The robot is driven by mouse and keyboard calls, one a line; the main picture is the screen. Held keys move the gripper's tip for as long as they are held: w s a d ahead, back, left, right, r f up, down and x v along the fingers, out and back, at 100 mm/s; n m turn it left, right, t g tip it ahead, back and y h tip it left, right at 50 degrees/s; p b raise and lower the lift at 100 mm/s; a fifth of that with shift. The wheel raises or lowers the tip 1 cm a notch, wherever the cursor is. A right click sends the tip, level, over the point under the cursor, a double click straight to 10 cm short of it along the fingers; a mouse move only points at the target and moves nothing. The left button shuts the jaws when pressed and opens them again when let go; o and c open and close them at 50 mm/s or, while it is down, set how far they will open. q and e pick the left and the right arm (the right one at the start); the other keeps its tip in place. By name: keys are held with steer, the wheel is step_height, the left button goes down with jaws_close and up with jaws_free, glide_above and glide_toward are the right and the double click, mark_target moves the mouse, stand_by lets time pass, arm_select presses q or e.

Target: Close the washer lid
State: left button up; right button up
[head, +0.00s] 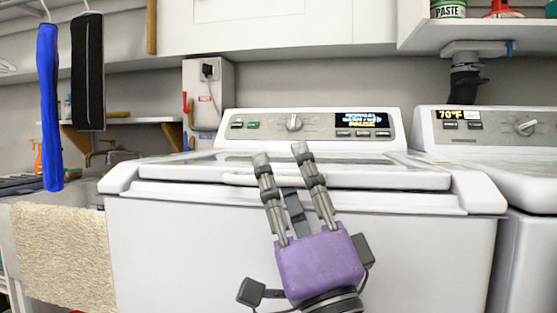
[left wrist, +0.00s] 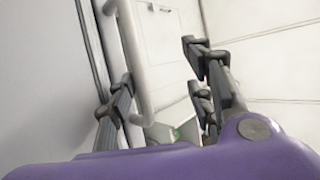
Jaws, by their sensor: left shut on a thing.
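The white washer (head: 190,240) stands in the middle of the head view. Its lid (head: 400,178) lies low and nearly flat over the top; whether it is fully seated I cannot tell. A white bar handle (head: 238,180) runs along the lid's front edge. My purple left gripper (head: 281,155) reaches up from below to this handle, and its dark fingers cross in front of the lid edge. In the left wrist view the handle (left wrist: 133,55) runs in between the fingers of the left gripper (left wrist: 165,85). The contact itself is partly hidden. My right gripper is not in view.
The control panel (head: 310,125) stands behind the lid. A second white machine (head: 480,170) stands close on the right. At left are a sink (head: 85,190), a beige towel (head: 62,255), and hanging blue (head: 48,105) and black (head: 88,70) items. A shelf (head: 470,35) overhangs upper right.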

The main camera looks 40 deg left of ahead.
arm_select(q)
steer(key=shift+s+d, duration=0.6)
steer(key=shift+d, duration=0.05)
steer(key=shift+s+d+r, duration=0.1)
steer(key=shift+s+d, duration=0.1)
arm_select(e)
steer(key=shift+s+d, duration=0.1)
